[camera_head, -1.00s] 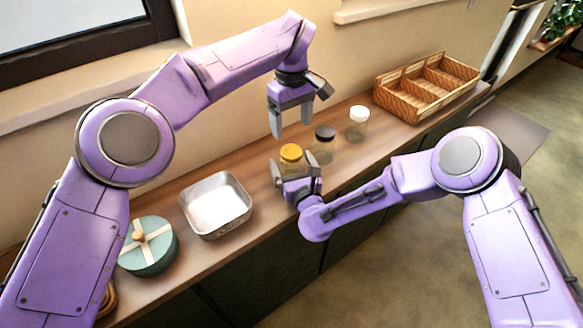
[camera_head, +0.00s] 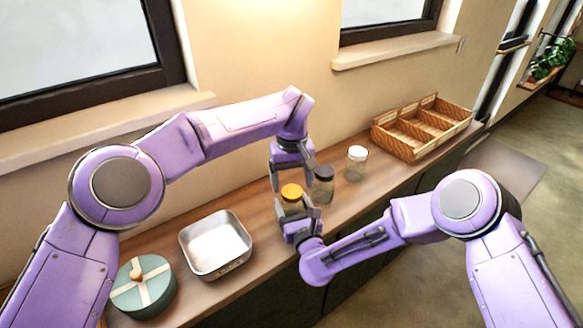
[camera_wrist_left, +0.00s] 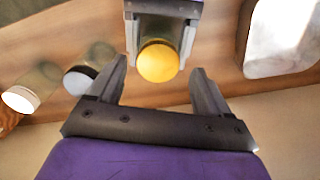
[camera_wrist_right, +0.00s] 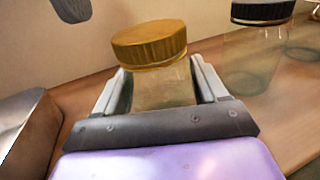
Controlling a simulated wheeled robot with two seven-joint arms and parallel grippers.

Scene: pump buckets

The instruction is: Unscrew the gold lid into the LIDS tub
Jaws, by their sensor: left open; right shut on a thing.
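A glass jar with a gold lid (camera_head: 291,191) stands on the counter; the lid also shows in the left wrist view (camera_wrist_left: 158,62) and the right wrist view (camera_wrist_right: 149,42). My right gripper (camera_head: 298,221) is shut on the jar's glass body (camera_wrist_right: 162,86), below the lid. My left gripper (camera_head: 292,180) points down, open, above the gold lid. In the left wrist view its fingers (camera_wrist_left: 158,85) are on either side of the lid and apart from it. The metal tub (camera_head: 216,245) stands to the left on the counter; no LIDS label is readable.
A black-lidded jar (camera_head: 323,186) stands close to the right of the gold-lidded one, with a white-lidded jar (camera_head: 356,164) beyond. A wicker basket (camera_head: 422,128) stands at the far right, a round green box (camera_head: 143,287) at the left. The wall is behind.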

